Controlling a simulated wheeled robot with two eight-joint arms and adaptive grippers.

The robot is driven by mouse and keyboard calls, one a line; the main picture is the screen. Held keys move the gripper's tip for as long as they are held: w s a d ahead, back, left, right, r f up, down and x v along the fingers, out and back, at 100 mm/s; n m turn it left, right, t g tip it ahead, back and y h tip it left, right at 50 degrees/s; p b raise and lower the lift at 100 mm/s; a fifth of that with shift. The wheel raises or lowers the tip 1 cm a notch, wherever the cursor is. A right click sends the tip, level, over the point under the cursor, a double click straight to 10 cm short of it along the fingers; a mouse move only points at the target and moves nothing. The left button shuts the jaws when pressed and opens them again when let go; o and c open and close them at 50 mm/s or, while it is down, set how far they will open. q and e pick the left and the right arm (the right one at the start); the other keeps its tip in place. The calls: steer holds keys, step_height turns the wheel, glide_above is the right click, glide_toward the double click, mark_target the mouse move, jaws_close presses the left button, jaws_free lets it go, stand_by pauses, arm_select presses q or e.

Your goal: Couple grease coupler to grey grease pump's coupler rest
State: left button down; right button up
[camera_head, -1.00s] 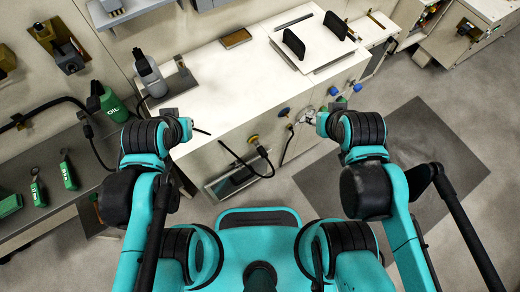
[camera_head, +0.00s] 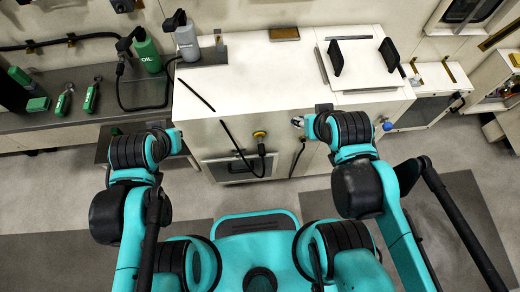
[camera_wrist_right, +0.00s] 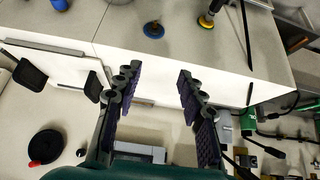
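The grey grease pump (camera_head: 188,42) stands upright at the back left of the white counter on a dark base. A small dark upright piece (camera_head: 219,43) beside it may be its coupler rest; I cannot tell. A black coupler (camera_head: 262,150) with a hose hangs at a yellow fitting (camera_head: 260,134) on the counter's front; the fitting also shows in the right wrist view (camera_wrist_right: 206,22). My right gripper (camera_wrist_right: 158,75) is open and empty, its fingers pointing toward the counter front. My left gripper (camera_head: 178,143) is left of the hose; its fingers are mostly hidden.
A green oil pump (camera_head: 147,52) with a looped hose (camera_head: 120,95) stands on the grey shelf at left, near green tools (camera_head: 90,97). Two black plates (camera_head: 389,54) stand on the counter's right part. Blue knobs (camera_head: 388,126) project from the front. Floor before the counter is clear.

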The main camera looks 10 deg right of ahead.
steer(key=shift+o, duration=0.9)
steer(key=shift+a, duration=0.15)
steer(key=g, duration=0.7)
glide_above(261, 144)
step_height(261, 144, down, 14)
steer(key=f, duration=0.1)
step_height(261, 144, down, 11)
steer(key=shift+s+r, duration=0.1)
steer(key=shift+r, duration=0.1)
steer(key=c, duration=1)
jaws_close()
